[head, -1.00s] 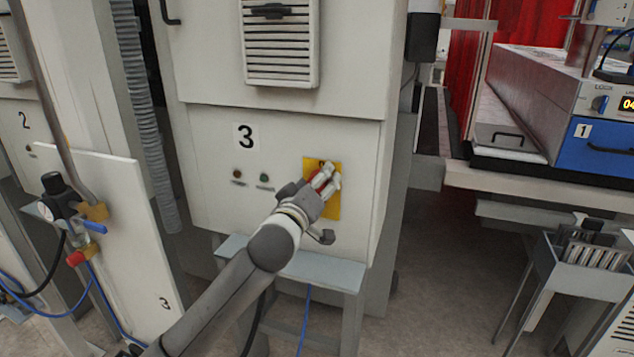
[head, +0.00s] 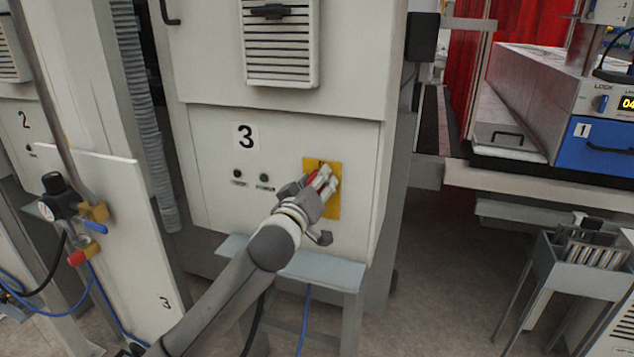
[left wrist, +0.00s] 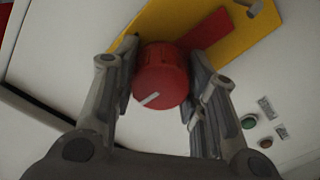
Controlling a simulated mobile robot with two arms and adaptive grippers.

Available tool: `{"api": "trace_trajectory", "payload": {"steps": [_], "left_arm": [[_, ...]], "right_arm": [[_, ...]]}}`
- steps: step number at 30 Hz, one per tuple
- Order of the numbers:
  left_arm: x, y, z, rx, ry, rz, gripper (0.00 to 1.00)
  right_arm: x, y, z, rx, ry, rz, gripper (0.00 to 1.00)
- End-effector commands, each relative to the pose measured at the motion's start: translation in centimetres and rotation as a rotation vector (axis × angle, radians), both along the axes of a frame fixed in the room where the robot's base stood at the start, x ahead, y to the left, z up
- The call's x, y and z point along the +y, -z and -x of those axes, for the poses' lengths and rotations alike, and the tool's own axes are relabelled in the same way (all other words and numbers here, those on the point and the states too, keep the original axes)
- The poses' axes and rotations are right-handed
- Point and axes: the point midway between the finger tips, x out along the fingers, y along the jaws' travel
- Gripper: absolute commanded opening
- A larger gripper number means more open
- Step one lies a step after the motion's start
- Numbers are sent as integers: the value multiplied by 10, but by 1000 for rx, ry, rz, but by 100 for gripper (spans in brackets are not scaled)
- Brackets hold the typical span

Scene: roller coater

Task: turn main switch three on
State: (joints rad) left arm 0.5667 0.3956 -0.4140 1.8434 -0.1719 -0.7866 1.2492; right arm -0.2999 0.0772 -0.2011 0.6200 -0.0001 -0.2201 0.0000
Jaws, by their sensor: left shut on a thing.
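The plate also shows in the left wrist view (left wrist: 262,38). My left gripper (head: 323,181) is at the plate and covers most of the knob in the head view. In the left wrist view my left gripper (left wrist: 160,85) has one finger on each side of the knob and is shut on it. A white mark shows on the knob's face. My right gripper is not in view.
Two small indicator buttons (head: 250,175) sit left of the plate. A grey-blue stand (head: 325,270) is below the cabinet. A pressure regulator (head: 62,205) with a blue lever is at the left. Open floor (head: 430,280) lies right of the cabinet.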

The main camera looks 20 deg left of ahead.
Motion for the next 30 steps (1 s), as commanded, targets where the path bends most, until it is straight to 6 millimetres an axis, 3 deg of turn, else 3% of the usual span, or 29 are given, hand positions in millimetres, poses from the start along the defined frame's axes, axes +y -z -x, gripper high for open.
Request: {"api": "trace_trajectory", "payload": {"steps": [30], "left_arm": [[-1,-2,0,-28,0,-924,16]], "right_arm": [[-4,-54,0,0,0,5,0]]}}
